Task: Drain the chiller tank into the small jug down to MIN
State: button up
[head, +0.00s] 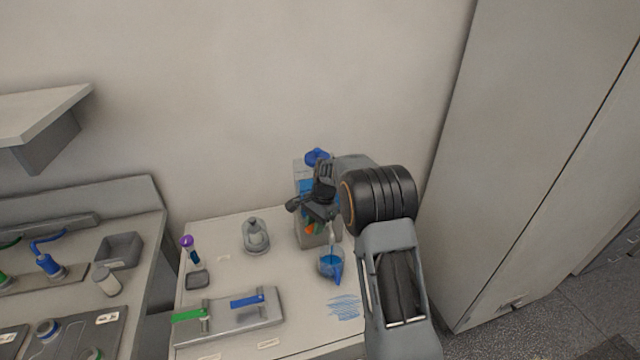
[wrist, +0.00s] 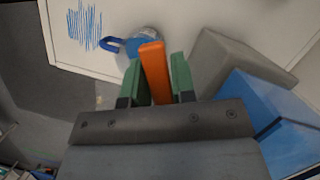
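The chiller tank (head: 302,172) is a grey box with a blue level window and a blue cap, standing at the back right of the bench. My arm partly hides it, and its MIN mark cannot be read. My gripper (wrist: 157,75) has its green fingers on both sides of an orange tap lever (wrist: 154,72), close against it. The small jug (head: 330,266), with a blue handle, stands on the bench in front of the tank. Blue liquid shows in it. In the wrist view the jug (wrist: 143,35) lies beyond the lever, partly hidden. I cannot tell whether liquid is running.
Blue scribble marks (head: 344,306) lie on the bench in front of the jug. A glass bell-shaped vessel (head: 256,238) stands left of the tank. A grey plate with green and blue handles (head: 228,318) lies at the front left. A tall cabinet (head: 530,150) closes the right side.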

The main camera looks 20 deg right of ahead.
dwell(0.3)
jog(key=m, duration=0.2)
jog(key=w+m+t+p, duration=0.1)
jog(key=w+m, duration=0.1)
jog(key=m, duration=0.1)
jog(key=shift+w+a+m+t, duration=0.25)
jog(key=shift+a+m+t, duration=0.05)
jog(key=shift+w, duration=0.15)
jog(key=shift+o, duration=1.2)
jog(key=shift+r+p, duration=0.1)
jog(key=shift+p, duration=0.25)
